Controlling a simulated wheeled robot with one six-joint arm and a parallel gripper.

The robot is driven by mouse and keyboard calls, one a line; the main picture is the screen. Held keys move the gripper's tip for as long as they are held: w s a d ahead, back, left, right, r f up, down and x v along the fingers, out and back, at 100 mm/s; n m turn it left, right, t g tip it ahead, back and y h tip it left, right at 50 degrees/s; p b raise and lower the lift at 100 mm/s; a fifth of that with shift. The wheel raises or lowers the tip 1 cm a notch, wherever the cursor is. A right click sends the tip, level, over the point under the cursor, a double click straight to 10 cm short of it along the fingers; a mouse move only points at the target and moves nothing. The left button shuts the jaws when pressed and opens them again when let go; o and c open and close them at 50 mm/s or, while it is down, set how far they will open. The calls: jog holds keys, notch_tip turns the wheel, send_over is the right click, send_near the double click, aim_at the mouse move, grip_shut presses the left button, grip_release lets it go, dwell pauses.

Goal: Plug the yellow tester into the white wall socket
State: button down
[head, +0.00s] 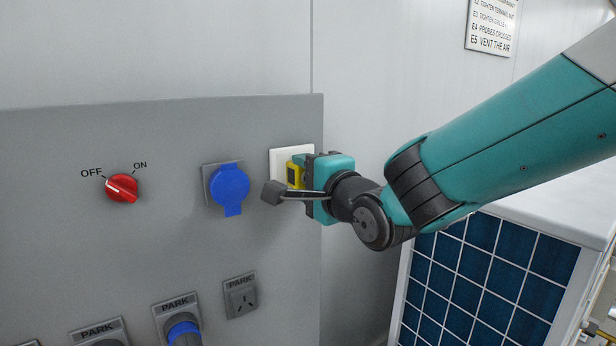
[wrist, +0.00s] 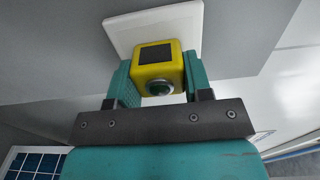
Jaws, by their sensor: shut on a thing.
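The yellow tester (wrist: 157,70) is a small box with a dark square panel and a round button or lens on it. My gripper (wrist: 158,85) is shut on it, one teal finger on each side. In the head view the tester (head: 295,174) shows only in part behind my gripper (head: 300,178). The white wall socket (head: 283,157) is on the right end of the grey panel, directly behind the tester; it also shows in the wrist view (wrist: 120,36). The tester is at the socket's face and hides its holes. I cannot tell whether they touch or the pins are in.
Left of the socket, a blue capped outlet (head: 229,188) and a red OFF/ON rotary switch (head: 122,188) sit on the grey panel (head: 60,230). Below are PARK sockets (head: 241,297), one with a blue plug (head: 183,331). A white cabinet with a blue grid (head: 490,270) stands at right.

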jog(key=shift+c, duration=2.3)
grip_release()
